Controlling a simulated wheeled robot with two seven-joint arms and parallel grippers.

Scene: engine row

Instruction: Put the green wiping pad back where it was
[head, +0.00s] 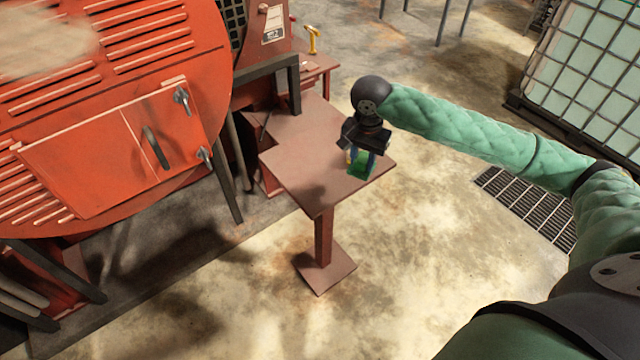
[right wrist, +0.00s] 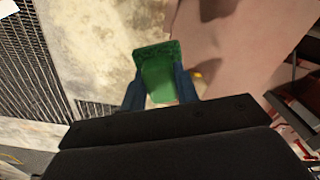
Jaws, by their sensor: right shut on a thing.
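The green wiping pad (head: 361,168) is between the fingers of my right gripper (head: 361,160), which is shut on it. In the head view the pad shows over the right part of a small brown-red pedestal table (head: 300,165). In the right wrist view the pad (right wrist: 158,70) sits between the two dark blue fingertips, with the table top (right wrist: 225,60) to its right and pale floor behind it. I cannot tell whether the pad touches the table. My left gripper is not in view.
A small yellow thing (head: 348,157) shows beside the gripper, mostly hidden. A large orange engine (head: 110,130) stands at the left. A yellow object (head: 312,40) stands behind the table. A floor grate (head: 525,205) and a caged tank (head: 590,70) are at the right.

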